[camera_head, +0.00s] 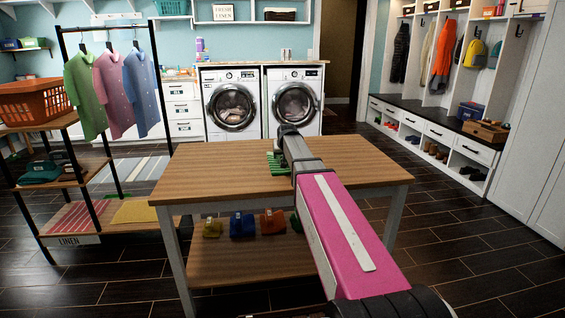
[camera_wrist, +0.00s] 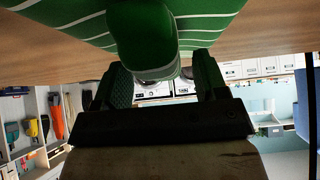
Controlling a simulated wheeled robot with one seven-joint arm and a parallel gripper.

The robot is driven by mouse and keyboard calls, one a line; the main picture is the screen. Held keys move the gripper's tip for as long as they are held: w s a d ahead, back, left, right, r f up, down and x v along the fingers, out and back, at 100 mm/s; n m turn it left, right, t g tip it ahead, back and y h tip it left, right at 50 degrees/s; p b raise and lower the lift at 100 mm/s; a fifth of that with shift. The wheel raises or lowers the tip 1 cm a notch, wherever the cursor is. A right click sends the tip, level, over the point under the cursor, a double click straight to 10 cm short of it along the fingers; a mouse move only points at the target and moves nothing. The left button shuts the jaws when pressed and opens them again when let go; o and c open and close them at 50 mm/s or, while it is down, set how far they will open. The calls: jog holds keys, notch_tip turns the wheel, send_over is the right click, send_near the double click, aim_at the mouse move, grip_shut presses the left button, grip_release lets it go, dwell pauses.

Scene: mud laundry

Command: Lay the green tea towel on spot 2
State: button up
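The green tea towel (camera_wrist: 75,18) has thin white stripes and fills the top of the wrist view, with a rounded fold (camera_wrist: 148,40) bulging towards my gripper. In the head view a small part of the green towel (camera_head: 274,163) shows on the wooden table, left of my arm, which hides the rest. My gripper (camera_wrist: 163,68) has its two fingers apart, with the fold in front of and between them and a gap beside the right finger. Whether they touch the cloth I cannot tell. I cannot make out spot 2.
The wooden table (camera_head: 225,177) has bare top on both sides of my arm. Yellow (camera_head: 212,228), blue (camera_head: 242,224) and orange (camera_head: 272,222) items sit on its lower shelf. A clothes rack (camera_head: 153,45) stands left; washing machines (camera_head: 232,103) are behind. Dark floor is free at right.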

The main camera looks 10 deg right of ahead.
jog(key=c, duration=0.8)
jog(key=shift+c, duration=0.2)
jog(key=shift+r, duration=0.1)
jog(key=shift+r, duration=0.5)
notch_tip(320, 180, up, 3)
jog(key=shift+f, duration=0.2)
jog(key=s+a+r, duration=0.6)
jog(key=a+r, duration=0.1)
jog(key=a, duration=0.3)
jog(key=s+d+r+m+h, duration=0.1)
jog(key=s+d+r, duration=0.1)
jog(key=s+d, duration=0.3)
jog(key=s+d+r+m+h, duration=0.1)
jog(key=s+d, duration=0.4)
jog(key=s, duration=0.7)
notch_tip(320, 180, up, 3)
jog(key=shift+f+m, duration=0.15)
jog(key=shift+m, duration=0.55)
jog(key=shift+a, duration=0.1)
